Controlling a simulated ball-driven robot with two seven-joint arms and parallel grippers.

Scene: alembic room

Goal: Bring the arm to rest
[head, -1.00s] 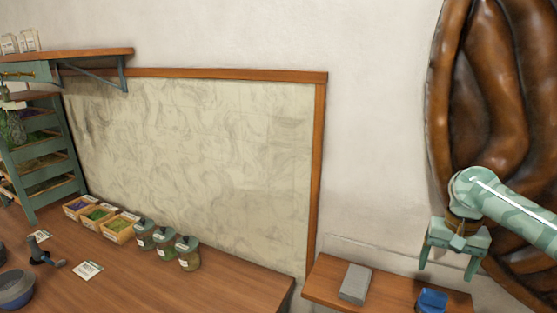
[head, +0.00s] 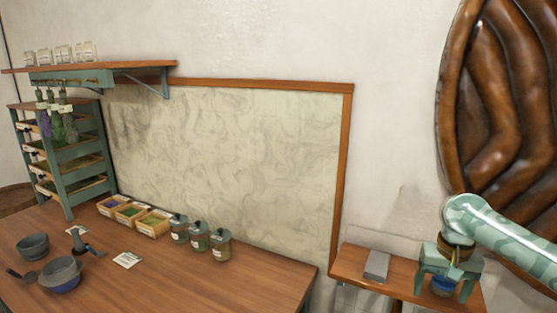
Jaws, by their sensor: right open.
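My right gripper (head: 446,287) is at the lower right of the head view, at the end of my pale green arm (head: 495,232). Its two fingers point down and stand apart. It shows in front of a small blue object (head: 443,287) on the small wooden shelf (head: 345,264); I cannot tell whether the fingers are around it or only nearer to the camera. My left gripper is not in view.
A grey block (head: 377,266) lies on the small shelf. The wooden table (head: 200,280) at left bears several lidded jars, herb boxes (head: 153,223), bowls (head: 62,275) and a label card (head: 127,260). A large brown carved relief (head: 500,120) is on the wall behind my arm.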

